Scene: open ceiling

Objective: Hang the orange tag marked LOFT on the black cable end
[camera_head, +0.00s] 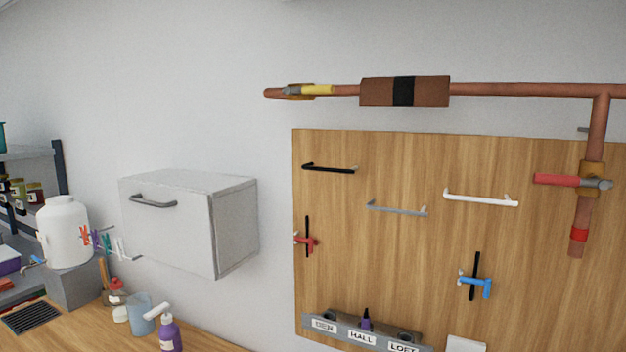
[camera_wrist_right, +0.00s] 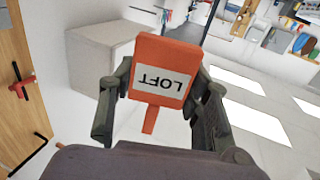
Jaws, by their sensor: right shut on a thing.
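In the right wrist view, my right gripper (camera_wrist_right: 160,86) is shut on the orange tag (camera_wrist_right: 176,57). One finger is on each side of it. The tag has a white label reading LOFT, upside down in this view, and a narrow orange strip sticks out below it. A grey holder (camera_head: 378,342) at the bottom of the board in the head view has labels DEN, HALL and LOFT. A dark purple piece (camera_head: 366,320) stands at HALL, and dark round shapes show near DEN and LOFT. I cannot make out which thing is the black cable end. My left gripper is not in view.
The wooden board (camera_head: 400,245) carries black, grey and white bar handles, plus red and blue valve levers. Copper pipes (camera_head: 520,90) run above and at right. A light grey cabinet (camera_head: 165,225) juts from the wall. Bottles and cups crowd the wooden counter (camera_head: 205,342) at lower left.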

